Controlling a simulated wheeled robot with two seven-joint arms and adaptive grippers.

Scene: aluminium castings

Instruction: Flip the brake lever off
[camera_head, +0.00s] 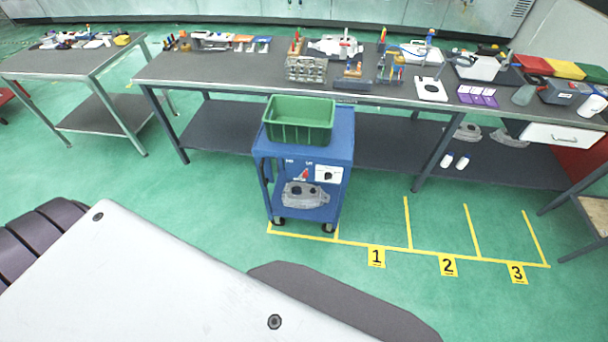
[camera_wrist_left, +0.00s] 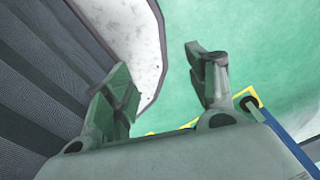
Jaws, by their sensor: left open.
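A blue cart (camera_head: 341,146) stands on the floor in front of the long workbench. A small red lever (camera_head: 304,174), apparently the brake lever, is on the cart's front panel, between small white markings and a white plate with a black knob (camera_head: 328,174). Its exact position is too small to tell. My left gripper (camera_wrist_left: 165,70) shows in the left wrist view with its two fingers wide apart and nothing between them. Neither gripper shows in the head view.
A green bin (camera_head: 299,132) sits on the cart and a grey casting (camera_head: 305,196) on its lower shelf. The long workbench (camera_head: 215,72) behind holds tools and parts. Yellow floor lines mark bays with number signs (camera_head: 376,257). Green floor between is clear.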

